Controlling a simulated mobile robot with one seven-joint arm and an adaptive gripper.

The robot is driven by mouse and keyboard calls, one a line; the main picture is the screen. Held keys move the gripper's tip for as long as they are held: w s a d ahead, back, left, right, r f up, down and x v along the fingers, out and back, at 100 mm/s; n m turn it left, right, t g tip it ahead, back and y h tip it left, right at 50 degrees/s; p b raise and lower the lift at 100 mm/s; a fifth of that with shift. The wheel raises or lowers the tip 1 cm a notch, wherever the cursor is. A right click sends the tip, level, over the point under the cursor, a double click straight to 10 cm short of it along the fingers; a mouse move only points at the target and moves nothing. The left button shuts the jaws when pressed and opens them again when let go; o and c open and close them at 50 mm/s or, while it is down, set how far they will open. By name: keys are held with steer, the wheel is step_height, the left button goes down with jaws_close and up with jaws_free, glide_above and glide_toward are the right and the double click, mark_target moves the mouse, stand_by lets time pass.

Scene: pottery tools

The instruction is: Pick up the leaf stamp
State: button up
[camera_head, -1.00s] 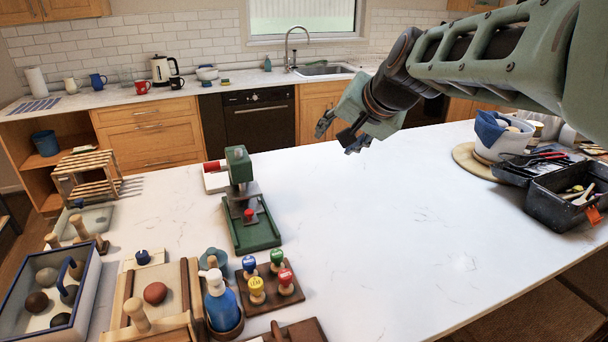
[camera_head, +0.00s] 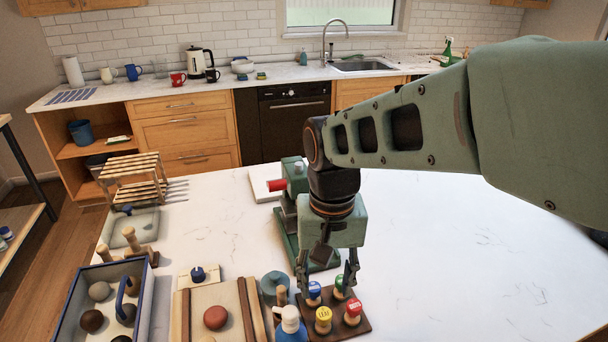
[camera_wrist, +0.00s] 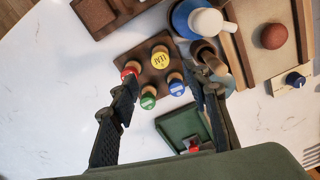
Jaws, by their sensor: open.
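The leaf stamp is the yellow-topped one (camera_wrist: 159,58), with LEAF lettered on its cap in the wrist view. In the head view it is the yellow cap (camera_head: 323,315) at the front of a brown wooden stamp block (camera_head: 351,325). Blue (camera_head: 314,290), green (camera_head: 339,285) and red (camera_head: 353,309) stamps stand on the same block. My gripper (camera_head: 328,278) is open and points down above the block's back edge. In the wrist view the stamps appear beyond and between its two fingers, and the red one is partly hidden by the left finger. Nothing is held.
A green press (camera_head: 292,195) stands behind my gripper, partly hidden by it. A wooden board with a red-brown ball (camera_head: 215,317) lies further left. The table (camera_head: 490,260) is clear to the right.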

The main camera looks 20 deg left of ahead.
glide_above(324, 314)
steer(key=f, duration=0.4)
steer(key=shift+s+a+f, duration=0.2)
steer(key=shift+s+f, duration=0.1)
steer(key=shift+f, duration=0.1)
steer(key=f, duration=0.5)
steer(key=shift+w+d+f, duration=0.2)
steer(key=shift+w+f, duration=0.1)
steer(key=shift+f, duration=0.05)
steer(key=shift+r, duration=0.1)
steer(key=c, duration=1.2)
